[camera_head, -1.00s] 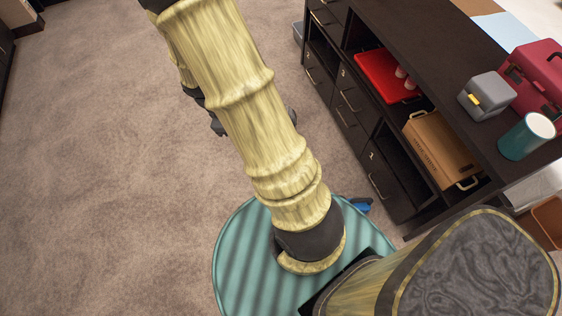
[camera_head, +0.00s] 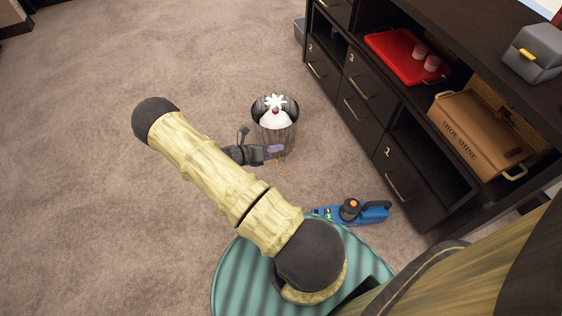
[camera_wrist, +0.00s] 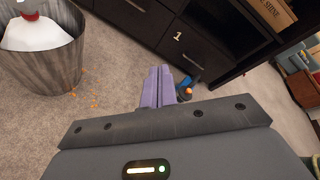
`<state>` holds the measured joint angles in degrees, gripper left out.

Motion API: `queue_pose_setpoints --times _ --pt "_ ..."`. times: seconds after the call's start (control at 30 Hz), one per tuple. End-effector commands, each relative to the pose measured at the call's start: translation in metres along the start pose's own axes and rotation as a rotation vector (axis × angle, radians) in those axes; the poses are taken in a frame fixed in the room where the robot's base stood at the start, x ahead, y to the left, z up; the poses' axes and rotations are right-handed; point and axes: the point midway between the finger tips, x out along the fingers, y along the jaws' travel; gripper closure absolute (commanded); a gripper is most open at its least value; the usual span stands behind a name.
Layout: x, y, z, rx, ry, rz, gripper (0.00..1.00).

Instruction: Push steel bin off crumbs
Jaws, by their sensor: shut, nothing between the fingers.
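The steel bin (camera_head: 288,136) stands upright on the carpet in the head view, with a white item topped by a red ball inside it. It also shows at the upper left of the wrist view (camera_wrist: 62,68). Orange crumbs (camera_head: 282,168) lie on the carpet at the bin's near side; in the wrist view crumbs (camera_wrist: 88,94) lie by its base. My gripper (camera_head: 277,149) is low, at the near left side of the bin in the head view. In the wrist view its purple fingers (camera_wrist: 158,88) are together and empty, apart from the bin.
A dark cabinet (camera_head: 385,130) with drawers and open shelves stands right of the bin. A blue handheld tool (camera_head: 365,213) lies on the floor near it. A red tray (camera_head: 405,58) and a shoe shine box (camera_head: 480,135) sit on its shelves. Carpet left is clear.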

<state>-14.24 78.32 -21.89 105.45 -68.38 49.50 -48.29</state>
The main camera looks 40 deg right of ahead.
Motion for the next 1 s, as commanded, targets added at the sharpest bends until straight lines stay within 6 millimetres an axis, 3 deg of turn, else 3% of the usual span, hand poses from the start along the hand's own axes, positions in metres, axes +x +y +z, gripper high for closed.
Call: queue_pose_setpoints --times 0.03,0.2,0.5,0.6,0.73,1.0 --pt "0.017 0.026 -0.022 -0.069 -0.052 -0.003 1.00" --pt "0.052 0.080 -0.056 -0.301 -0.233 -0.013 1.00" --pt "0.101 0.179 -0.126 -0.706 -0.565 -0.037 1.00" --pt "0.110 0.203 -0.145 -0.810 -0.655 -0.045 1.00" --pt "0.114 0.219 -0.156 -0.885 -0.723 -0.050 1.00" --pt "0.113 0.220 -0.156 -0.898 -0.735 -0.051 1.00"
